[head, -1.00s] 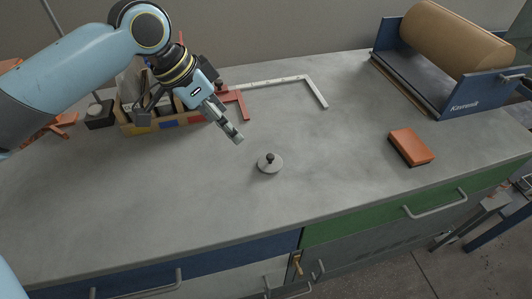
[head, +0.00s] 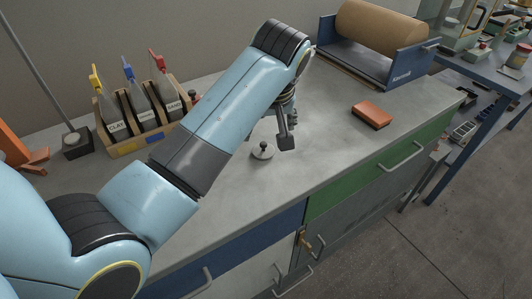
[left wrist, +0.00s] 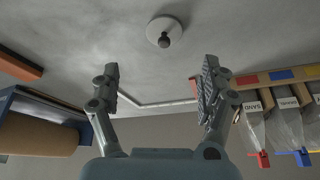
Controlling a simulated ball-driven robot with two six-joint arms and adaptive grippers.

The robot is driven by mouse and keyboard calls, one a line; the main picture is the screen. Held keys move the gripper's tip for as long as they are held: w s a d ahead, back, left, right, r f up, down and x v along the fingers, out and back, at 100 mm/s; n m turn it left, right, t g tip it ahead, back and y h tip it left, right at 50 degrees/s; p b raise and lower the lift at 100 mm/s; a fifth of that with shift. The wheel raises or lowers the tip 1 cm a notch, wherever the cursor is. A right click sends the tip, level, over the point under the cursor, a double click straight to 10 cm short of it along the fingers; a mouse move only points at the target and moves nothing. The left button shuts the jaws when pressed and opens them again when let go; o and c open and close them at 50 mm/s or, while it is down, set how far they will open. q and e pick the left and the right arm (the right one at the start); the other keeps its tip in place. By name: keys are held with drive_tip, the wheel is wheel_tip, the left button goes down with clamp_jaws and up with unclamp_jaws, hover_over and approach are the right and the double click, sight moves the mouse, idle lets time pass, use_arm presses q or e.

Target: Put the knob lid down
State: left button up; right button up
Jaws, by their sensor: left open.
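The knob lid (head: 263,150) is a small pale disc with a dark round knob. It lies flat on the concrete bench (head: 330,140), knob up. My left gripper (head: 287,143) hangs just right of the lid in the head view, apart from it. In the left wrist view the lid (left wrist: 166,33) shows at the top centre, beyond the two spread fingers of the left gripper (left wrist: 160,82), with nothing between them. The left gripper is open and empty. My right gripper is in neither view.
An orange block (head: 372,114) lies to the right. A blue stand with a brown roll (head: 375,72) is at the back right. The bench's front edge runs below the lid.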

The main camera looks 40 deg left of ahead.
sight(264, 143)
use_arm(q)
drive_tip(key=x, duration=0.3)
drive_tip(key=shift+s+a, duration=0.15)
drive_tip(key=shift+s, duration=0.05)
drive_tip(key=shift+x, duration=1.2)
drive_tip(key=x, duration=0.3)
drive_tip(key=shift+s+f+b, duration=0.1)
drive_tip(key=shift+f+b, duration=0.15)
drive_tip(key=shift+b, duration=0.05)
drive_tip(key=shift+f, duration=0.2)
drive_tip(key=c, duration=0.9)
drive_tip(key=shift+c, duration=0.8)
drive_tip(key=shift+r, duration=0.1)
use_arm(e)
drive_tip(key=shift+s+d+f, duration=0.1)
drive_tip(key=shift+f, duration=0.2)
